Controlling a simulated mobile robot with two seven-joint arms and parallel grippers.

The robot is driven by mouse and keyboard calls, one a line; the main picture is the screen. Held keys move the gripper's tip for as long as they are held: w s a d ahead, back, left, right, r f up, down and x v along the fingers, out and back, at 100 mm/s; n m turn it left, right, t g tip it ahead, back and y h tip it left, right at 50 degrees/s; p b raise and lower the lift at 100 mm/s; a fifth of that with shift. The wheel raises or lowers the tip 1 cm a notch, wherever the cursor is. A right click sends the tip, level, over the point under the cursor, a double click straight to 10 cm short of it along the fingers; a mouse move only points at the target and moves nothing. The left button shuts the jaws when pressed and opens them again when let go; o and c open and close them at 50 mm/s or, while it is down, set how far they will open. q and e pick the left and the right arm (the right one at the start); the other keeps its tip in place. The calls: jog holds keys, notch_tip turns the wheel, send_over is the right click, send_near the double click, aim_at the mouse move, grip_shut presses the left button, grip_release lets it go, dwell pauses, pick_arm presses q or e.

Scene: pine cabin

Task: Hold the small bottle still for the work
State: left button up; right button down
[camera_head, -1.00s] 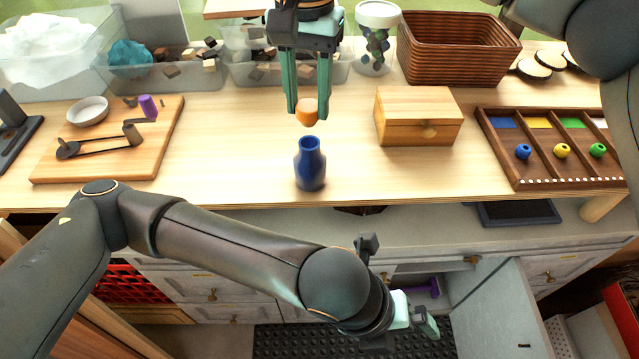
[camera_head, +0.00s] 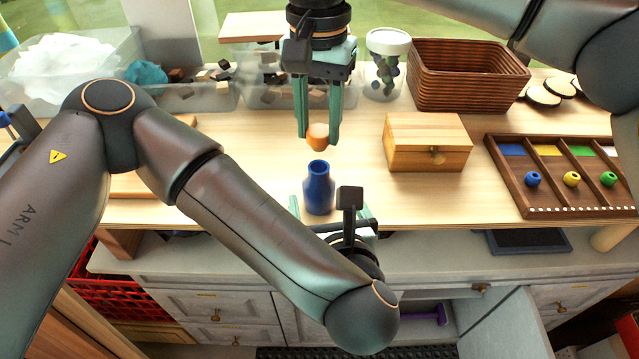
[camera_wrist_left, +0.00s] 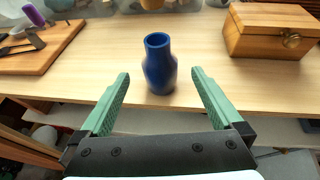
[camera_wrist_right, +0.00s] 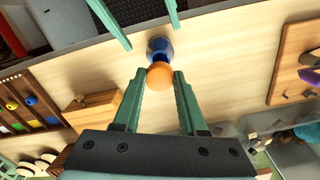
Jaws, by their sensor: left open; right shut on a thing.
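The small blue bottle (camera_head: 319,188) stands upright on the table near its front edge, its mouth open. It also shows in the left wrist view (camera_wrist_left: 159,66), ahead of my left gripper (camera_wrist_left: 160,76), whose open fingers are spread to either side of its line. In the head view my left gripper (camera_head: 332,207) is low at the table's front edge, partly hidden by its wrist. My right gripper (camera_head: 319,138) points down, shut on a rounded orange piece (camera_wrist_right: 159,75). It holds this piece above and slightly behind the bottle, apart from it.
A wooden box (camera_head: 427,144) stands right of the bottle. A tray with coloured beads (camera_head: 560,176) is farther right, and a woven basket (camera_head: 465,78) is behind. Clear bins (camera_head: 190,95) line the back left. A wooden board (camera_wrist_left: 50,48) lies left. The table around the bottle is clear.

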pick_arm(q)
jog(key=shift+x, duration=4.8)
jog(key=shift+s, duration=0.1)
grip_shut()
pick_arm(e)
jog(key=shift+f, duration=1.6)
jog(key=shift+f, duration=0.4)
jog(key=shift+f, duration=0.7)
